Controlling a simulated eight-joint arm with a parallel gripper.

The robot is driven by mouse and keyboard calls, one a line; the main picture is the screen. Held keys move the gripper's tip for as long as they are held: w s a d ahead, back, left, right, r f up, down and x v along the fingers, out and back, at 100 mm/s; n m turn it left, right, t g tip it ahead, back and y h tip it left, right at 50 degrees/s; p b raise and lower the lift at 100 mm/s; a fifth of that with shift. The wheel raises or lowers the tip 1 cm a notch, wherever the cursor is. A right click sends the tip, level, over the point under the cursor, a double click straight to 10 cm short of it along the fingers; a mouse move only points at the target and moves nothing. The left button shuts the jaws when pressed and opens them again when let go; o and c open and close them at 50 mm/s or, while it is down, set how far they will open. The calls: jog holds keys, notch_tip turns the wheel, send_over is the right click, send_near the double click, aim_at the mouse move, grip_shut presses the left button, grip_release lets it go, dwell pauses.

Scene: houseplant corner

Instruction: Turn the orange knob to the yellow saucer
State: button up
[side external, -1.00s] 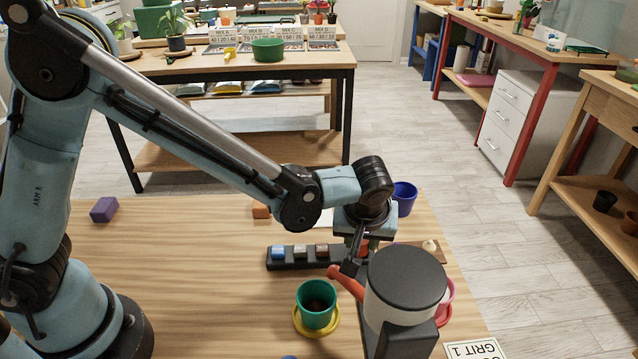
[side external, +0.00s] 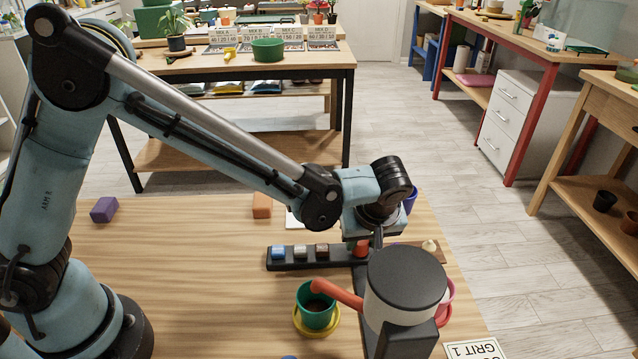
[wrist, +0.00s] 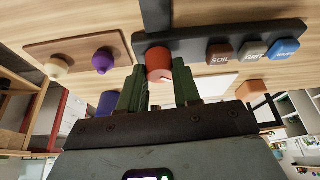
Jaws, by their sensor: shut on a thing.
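The orange knob (wrist: 158,62) sits on a black bar, between the two green fingers of my gripper (wrist: 158,88) in the wrist view. In the side view the knob (side external: 361,248) shows beside the drum, and my gripper is partly hidden there. The dispenser has a dark-topped drum (side external: 405,290) and an orange spout (side external: 338,293). The spout's tip is over the rim of a green pot (side external: 315,318) of dark soil. That pot stands on the yellow saucer (side external: 336,326).
The black bar (side external: 335,262) also carries blue, pale and brown labelled blocks. A wooden board (wrist: 75,50) holds a cream and a purple knob. A pink pot (side external: 447,300) is beside the drum, and a blue pot (side external: 410,198) is behind my wrist. The table's left middle is clear.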

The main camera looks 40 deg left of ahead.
jog(key=o, duration=1)
jog(key=shift+o, duration=0.2)
